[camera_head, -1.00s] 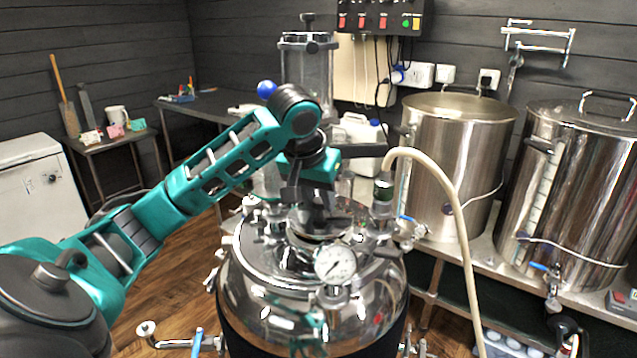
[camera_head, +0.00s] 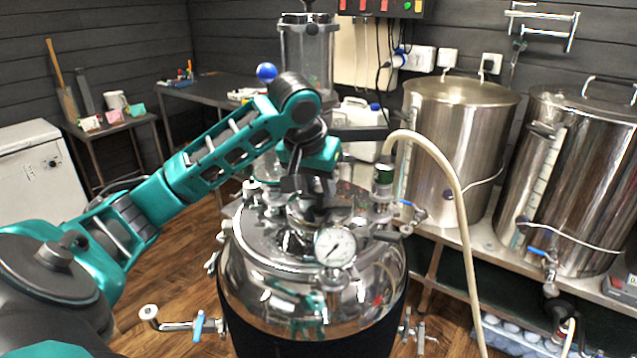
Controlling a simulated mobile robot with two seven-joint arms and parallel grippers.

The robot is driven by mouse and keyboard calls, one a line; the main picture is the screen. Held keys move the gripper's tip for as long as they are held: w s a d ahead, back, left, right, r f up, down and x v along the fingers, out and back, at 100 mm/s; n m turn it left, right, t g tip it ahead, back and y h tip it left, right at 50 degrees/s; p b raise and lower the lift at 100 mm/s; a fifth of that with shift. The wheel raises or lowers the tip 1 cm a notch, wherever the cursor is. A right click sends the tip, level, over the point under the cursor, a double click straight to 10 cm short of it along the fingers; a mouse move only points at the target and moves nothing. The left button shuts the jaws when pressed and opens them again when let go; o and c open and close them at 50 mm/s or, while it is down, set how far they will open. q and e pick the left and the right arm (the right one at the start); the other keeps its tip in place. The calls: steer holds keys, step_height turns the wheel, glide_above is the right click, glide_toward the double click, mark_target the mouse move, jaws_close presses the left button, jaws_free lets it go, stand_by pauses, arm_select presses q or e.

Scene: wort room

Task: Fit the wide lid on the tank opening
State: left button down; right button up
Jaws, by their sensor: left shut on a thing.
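The steel tank (camera_head: 320,295) stands in the middle of the head view, with a pressure gauge (camera_head: 335,246) and fittings on its domed top. My left gripper (camera_head: 313,208) points down over the top, shut on the wide lid (camera_head: 332,215), a shiny metal piece partly hidden by the fingers. The lid is low over the middle of the tank top, behind the gauge. The tank opening is hidden under the gripper and lid, so I cannot tell whether the lid touches its rim. My right gripper is out of view.
A pale hose (camera_head: 462,215) arches from a fitting (camera_head: 383,178) just right of the gripper. Two big steel kettles (camera_head: 460,135) (camera_head: 575,180) stand on a bench at right. Wooden floor is open at left.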

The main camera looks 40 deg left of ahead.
arm_select(q)
steer(key=shift+f, duration=0.5)
stand_by(0.7)
steer(key=c, duration=1.1)
jaws_free()
steer(key=v, duration=1.1)
